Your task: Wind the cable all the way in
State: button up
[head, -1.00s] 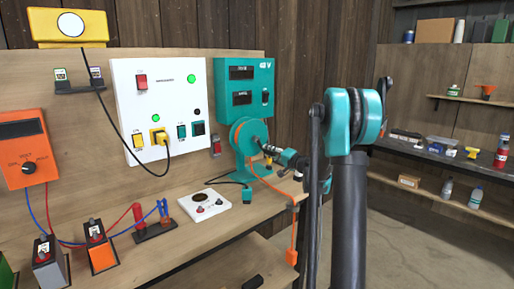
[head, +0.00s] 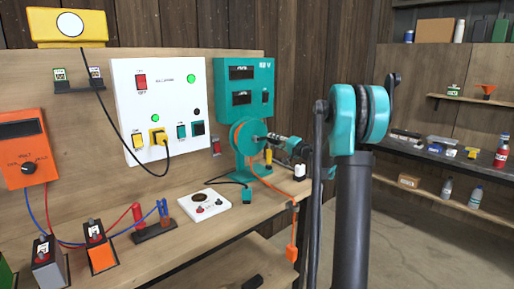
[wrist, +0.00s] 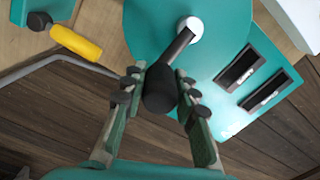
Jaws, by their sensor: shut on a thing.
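The teal hoist (head: 243,172) stands on the bench with its cable drum (head: 240,140) upright. The orange cable (head: 268,186) runs from the drum over the bench's front edge. A small orange load (head: 291,253) hangs from it below the bench top. In the wrist view, my gripper (wrist: 160,92) is shut on the black crank knob (wrist: 160,88), a finger on each side. The dark crank arm (wrist: 178,46) leads up to a white hub (wrist: 190,29) on the teal body. In the head view, my gripper (head: 276,140) is at the drum's right side, its fingers partly unclear.
A yellow handle (wrist: 76,43) sits near the crank in the wrist view. A teal display box (head: 245,86) and a white switch panel (head: 160,105) stand behind the hoist. My arm fills the right foreground.

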jog(key=shift+s+a+r, duration=0.1)
jog(key=shift+a+r, duration=0.05)
jog(key=shift+r, duration=0.7)
jog(key=shift+s+a+r, duration=0.2)
jog(key=shift+a+r, duration=0.1)
jog(key=shift+r, duration=0.25)
jog(key=shift+s+a+r, duration=0.2)
jog(key=shift+a+r, duration=0.05)
jog(key=shift+r, duration=0.25)
jog(key=shift+s+a+r, duration=0.2)
jog(key=shift+a+r, duration=0.1)
jog(key=shift+r, duration=0.25)
jog(key=shift+s+a+r, duration=0.35)
jog(key=shift+s+a, duration=0.15)
jog(key=shift+a, duration=0.15)
jog(key=shift+s+a+r, duration=0.35)
jog(key=shift+s+a, duration=0.1)
jog(key=shift+a, duration=0.15)
